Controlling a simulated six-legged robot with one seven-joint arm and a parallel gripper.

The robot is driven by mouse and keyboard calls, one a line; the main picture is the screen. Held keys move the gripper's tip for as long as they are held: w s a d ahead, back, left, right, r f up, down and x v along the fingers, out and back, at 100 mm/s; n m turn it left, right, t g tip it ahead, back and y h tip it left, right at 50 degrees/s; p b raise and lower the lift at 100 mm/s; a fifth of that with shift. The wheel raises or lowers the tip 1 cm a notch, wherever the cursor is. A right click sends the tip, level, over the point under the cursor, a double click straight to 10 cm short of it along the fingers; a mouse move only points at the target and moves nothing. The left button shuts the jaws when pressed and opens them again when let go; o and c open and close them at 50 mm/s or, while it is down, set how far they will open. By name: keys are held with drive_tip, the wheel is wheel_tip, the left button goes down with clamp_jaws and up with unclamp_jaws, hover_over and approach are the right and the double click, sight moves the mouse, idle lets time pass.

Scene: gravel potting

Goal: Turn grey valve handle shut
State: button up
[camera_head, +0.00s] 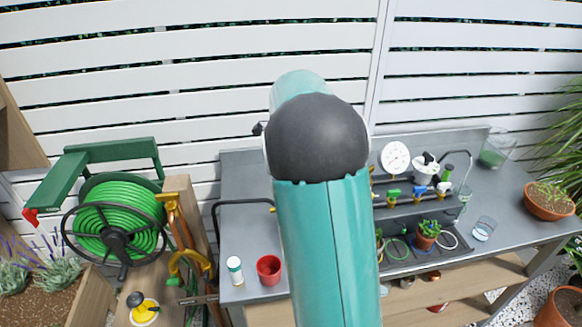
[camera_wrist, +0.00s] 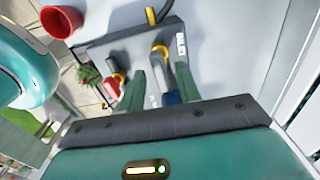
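My gripper (camera_wrist: 160,72) shows in the wrist view with its two green fingers apart. A dark grey part with a yellow fitting (camera_wrist: 160,50) lies at and between the fingertips; it may be the grey valve handle, but contact cannot be told. A blue part (camera_wrist: 172,98) shows lower between the fingers. A red valve handle (camera_wrist: 112,91) is left of the fingers. In the head view my arm hides my gripper and the left end of the valve row.
A red pot (camera_head: 268,269) and a white bottle (camera_head: 235,270) stand on the grey bench (camera_head: 240,180). A glass (camera_head: 483,228) is at right. A green hose reel (camera_head: 115,225) stands left of the bench.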

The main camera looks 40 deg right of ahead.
wheel_tip(320, 180, up, 14)
idle(0.5)
drive_tip(key=shift+f, duration=0.1)
idle(0.4)
